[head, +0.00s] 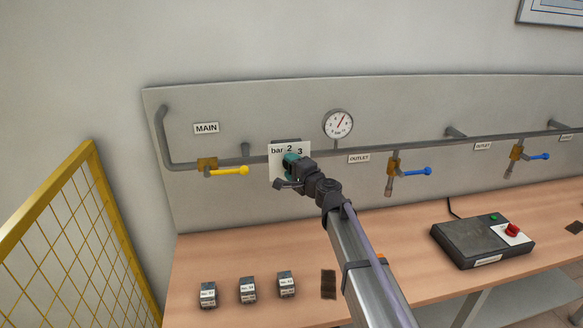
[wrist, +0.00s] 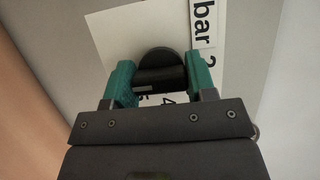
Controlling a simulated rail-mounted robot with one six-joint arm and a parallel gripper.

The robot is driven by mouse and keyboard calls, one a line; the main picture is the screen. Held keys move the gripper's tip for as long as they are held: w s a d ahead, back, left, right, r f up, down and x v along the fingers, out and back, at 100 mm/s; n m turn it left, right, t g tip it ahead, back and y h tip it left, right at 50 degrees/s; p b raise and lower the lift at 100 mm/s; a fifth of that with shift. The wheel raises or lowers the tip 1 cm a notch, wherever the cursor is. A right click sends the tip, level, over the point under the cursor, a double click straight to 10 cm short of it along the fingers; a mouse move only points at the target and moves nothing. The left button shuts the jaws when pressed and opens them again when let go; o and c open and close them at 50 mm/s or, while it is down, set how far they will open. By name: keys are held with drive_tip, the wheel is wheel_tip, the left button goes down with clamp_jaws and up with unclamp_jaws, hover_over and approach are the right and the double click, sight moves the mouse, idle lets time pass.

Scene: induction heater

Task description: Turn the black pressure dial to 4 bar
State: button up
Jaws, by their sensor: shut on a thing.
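The black pressure dial (wrist: 160,68) shows in the wrist view between the two green fingers of my gripper (wrist: 160,78), which are shut on its sides. Behind it is the white scale plate (wrist: 110,28) with "bar" and numbers, partly covered by the gripper. In the head view the plate (head: 275,164) shows "bar", "2" and "3", and my gripper (head: 290,160) hides the dial. I cannot tell which number the dial points to. The round pressure gauge (head: 338,124) hangs above right of the plate, its red needle tilted up to the right.
A yellow-handled valve (head: 230,171) labelled MAIN is left of the dial. Blue-handled outlet valves (head: 415,171) are to the right along the pipe. On the table are small dark blocks (head: 248,291) and a black control box (head: 482,241). A yellow fence (head: 93,200) stands at the left.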

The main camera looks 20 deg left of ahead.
drive_tip(key=shift+n, duration=0.3)
drive_tip(key=shift+r+n+h+p, duration=0.15)
drive_tip(key=shift+n+h+p, duration=0.45)
drive_tip(key=shift+n+p, duration=0.5)
drive_tip(key=n+h+p, duration=0.2)
drive_tip(key=n, duration=0.2)
drive_tip(key=shift+g, duration=0.3)
drive_tip(key=n+h+p, duration=0.2)
drive_tip(key=n, duration=0.1)
drive_tip(key=shift+s, duration=0.1)
drive_tip(key=shift+f+n+t+h, duration=0.2)
drive_tip(key=shift+n+t+h, duration=0.7)
drive_tip(key=shift+n, duration=0.9)
drive_tip(key=shift+h, duration=0.3)
drive_tip(key=o, duration=0.9)
drive_tip(key=shift+o, duration=0.2)
